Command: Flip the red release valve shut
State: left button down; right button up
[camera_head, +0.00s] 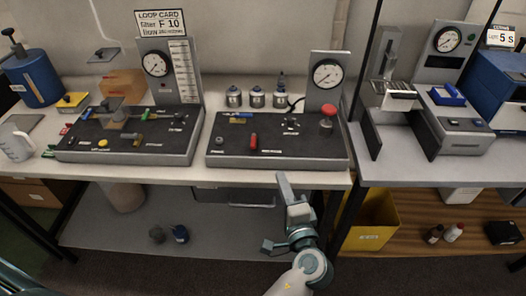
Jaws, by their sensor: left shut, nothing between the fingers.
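A small red lever (253,141) stands on the top of the dark middle panel (222,155), right of a grey round knob. It looks like the red release valve and points roughly away from me; its label is too small to read. A red mushroom button (327,118) is at the panel's right, below a round gauge (327,73). My left gripper (281,178) is shut and empty, in front of the bench's front edge, below and right of the red lever and apart from it. My right gripper is not in view.
A dark post (366,60) divides this bench from the right one. A yellow bin (375,222) stands below.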

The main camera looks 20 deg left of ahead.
aim_at(276, 158)
pick_arm(q)
jog(key=shift+w+d+r+t, duration=0.3)
jog(key=shift+d+r, duration=0.2)
jog(key=shift+r, duration=0.1)
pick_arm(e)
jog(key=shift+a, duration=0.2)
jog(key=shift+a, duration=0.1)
pick_arm(q)
jog(key=shift+a, duration=0.1)
jog(key=x, duration=1)
jog(key=shift+w, duration=0.1)
jog(key=a, duration=0.1)
jog(key=s+a+p, duration=0.1)
jog(key=a, duration=0.1)
jog(key=shift+s+a, duration=0.25)
jog(key=shift+a, duration=0.15)
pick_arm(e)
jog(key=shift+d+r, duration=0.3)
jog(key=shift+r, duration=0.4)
